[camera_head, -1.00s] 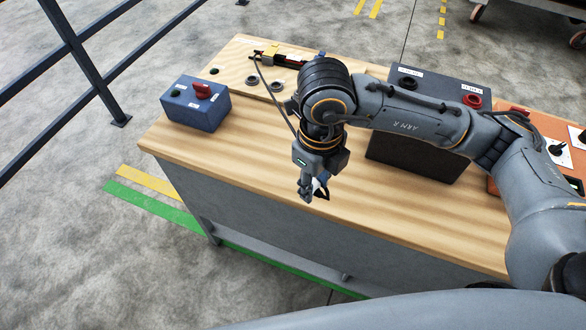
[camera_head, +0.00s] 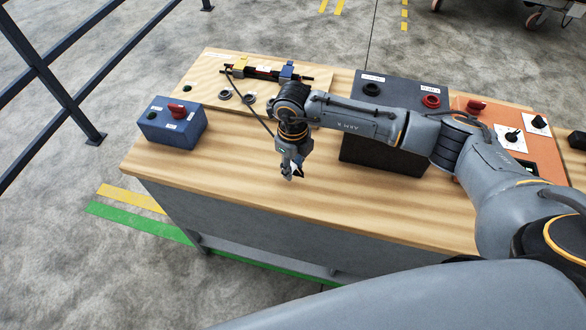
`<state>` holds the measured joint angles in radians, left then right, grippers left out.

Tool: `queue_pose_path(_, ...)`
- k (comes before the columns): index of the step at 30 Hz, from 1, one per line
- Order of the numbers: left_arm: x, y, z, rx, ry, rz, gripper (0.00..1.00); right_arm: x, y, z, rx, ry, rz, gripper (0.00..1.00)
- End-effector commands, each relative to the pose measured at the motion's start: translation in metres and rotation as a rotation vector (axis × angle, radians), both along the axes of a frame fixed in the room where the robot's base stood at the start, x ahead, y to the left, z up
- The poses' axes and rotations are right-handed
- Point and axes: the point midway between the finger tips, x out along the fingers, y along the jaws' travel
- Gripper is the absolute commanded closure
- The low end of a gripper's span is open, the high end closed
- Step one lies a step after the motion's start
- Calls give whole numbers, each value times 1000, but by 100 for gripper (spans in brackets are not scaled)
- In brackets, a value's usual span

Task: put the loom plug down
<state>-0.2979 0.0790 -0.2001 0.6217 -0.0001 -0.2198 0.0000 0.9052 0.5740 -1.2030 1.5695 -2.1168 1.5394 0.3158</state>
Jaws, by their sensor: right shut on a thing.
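My right gripper (camera_head: 290,175) points down over the front middle part of the wooden bench top (camera_head: 220,165). It is shut on the loom plug, which is mostly hidden between the fingers; only a small dark and pale bit shows beside the fingertips. The thin dark loom cable (camera_head: 257,113) runs from the wooden board at the back down to the gripper. I cannot tell whether the plug touches the bench top or is just above it. My left gripper is out of view.
A blue switch box (camera_head: 172,124) stands at the left. A board (camera_head: 205,84) with a black bar, clamps and rings lies behind. A dark box (camera_head: 385,155) and an orange panel (camera_head: 476,120) stand right. The bench front is clear.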

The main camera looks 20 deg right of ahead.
Motion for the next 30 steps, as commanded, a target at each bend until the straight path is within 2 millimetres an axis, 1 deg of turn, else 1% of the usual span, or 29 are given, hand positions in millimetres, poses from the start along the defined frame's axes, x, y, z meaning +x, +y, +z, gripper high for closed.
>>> queue_pose_path(3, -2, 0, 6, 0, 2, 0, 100, 0, 0, -17, -1, 4, -1, 100)
queue_pose_path(6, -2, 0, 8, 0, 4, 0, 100, 0, 0, -28, 1, 3, -1, 100)
queue_pose_path(9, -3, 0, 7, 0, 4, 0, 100, 1, 0, -31, -1, 0, 0, 100)
queue_pose_path(14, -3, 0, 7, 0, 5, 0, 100, 1, 0, -31, -1, -1, 0, 100)
queue_pose_path(18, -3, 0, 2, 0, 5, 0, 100, 1, 0, -36, -1, 1, 0, 100)
queue_pose_path(19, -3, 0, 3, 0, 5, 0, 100, 1, 0, -35, 0, 0, 0, 65)
queue_pose_path(20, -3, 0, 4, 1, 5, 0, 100, 1, 0, -34, 0, 0, 0, 59)
queue_pose_path(21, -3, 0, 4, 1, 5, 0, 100, 1, 0, -34, -1, 1, 0, 51)
queue_pose_path(22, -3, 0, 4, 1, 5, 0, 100, 1, 0, -34, -1, 1, 0, 46)
queue_pose_path(30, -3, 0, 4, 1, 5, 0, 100, 1, 0, -33, -1, 1, -1, 46)
